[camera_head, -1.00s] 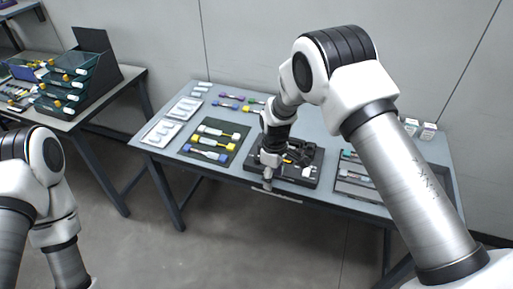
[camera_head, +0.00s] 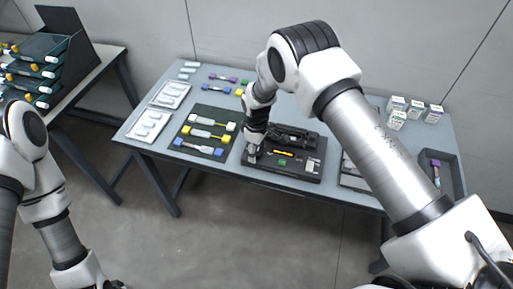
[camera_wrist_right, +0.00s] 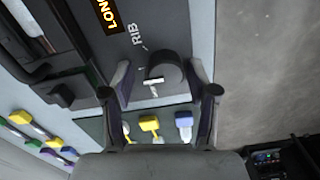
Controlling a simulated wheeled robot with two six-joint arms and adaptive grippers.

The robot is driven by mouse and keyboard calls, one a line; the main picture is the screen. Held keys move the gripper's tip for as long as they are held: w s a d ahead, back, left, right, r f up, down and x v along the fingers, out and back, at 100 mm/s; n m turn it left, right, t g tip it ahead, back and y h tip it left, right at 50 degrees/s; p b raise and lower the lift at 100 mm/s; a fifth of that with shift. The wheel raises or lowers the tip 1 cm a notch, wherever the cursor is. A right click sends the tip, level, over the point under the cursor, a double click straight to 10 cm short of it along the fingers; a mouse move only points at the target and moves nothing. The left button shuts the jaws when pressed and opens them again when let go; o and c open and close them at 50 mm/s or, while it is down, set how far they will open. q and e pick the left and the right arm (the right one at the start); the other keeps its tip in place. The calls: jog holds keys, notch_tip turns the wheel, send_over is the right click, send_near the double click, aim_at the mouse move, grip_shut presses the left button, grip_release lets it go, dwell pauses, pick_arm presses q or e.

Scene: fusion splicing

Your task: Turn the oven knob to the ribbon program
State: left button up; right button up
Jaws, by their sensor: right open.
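The black oven unit (camera_head: 300,172) sits at the front of the grey table, with an orange display and a small green mark on its top. Its dark round knob (camera_wrist_right: 166,72) shows in the right wrist view, with a white pointer bar on its lower left part. The printed letters RIB (camera_wrist_right: 136,34) are beside the knob, near an orange display reading LON. My right gripper (camera_wrist_right: 160,95) is open, one finger on each side of the knob; I cannot tell whether they touch it. In the head view my right gripper (camera_head: 253,157) is at the oven's left end and hides the knob. My left fingertips are out of view.
A dark mat (camera_head: 186,136) with several colored holders lies left of the oven. White trays (camera_head: 150,122) lie farther left. Small white boxes (camera_head: 433,114) and a dark tray (camera_head: 455,178) are at the right. A side table with a shelf rack (camera_head: 45,65) stands left.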

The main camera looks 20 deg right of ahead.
jog(key=shift+s+r, duration=0.4)
jog(key=shift+r, duration=0.05)
jog(key=c, duration=0.6)
jog(key=shift+s+r, duration=0.15)
jog(key=shift+s, duration=0.05)
grip_shut()
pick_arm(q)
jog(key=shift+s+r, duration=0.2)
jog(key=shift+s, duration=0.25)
pick_arm(e)
jog(key=shift+w, duration=0.1)
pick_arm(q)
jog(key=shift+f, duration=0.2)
pick_arm(e)
jog(key=shift+f, duration=0.25)
jog(key=shift+m+b, duration=0.55)
jog(key=shift+m, duration=0.05)
jog(key=m+b, duration=0.2)
jog(key=m, duration=0.1)
jog(key=shift+f, duration=0.15)
jog(key=m+b, duration=0.1)
jog(key=m, duration=0.2)
jog(key=shift+m, duration=0.3)
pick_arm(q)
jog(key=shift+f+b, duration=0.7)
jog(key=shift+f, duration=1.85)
pick_arm(e)
jog(key=shift+m, duration=1.5)
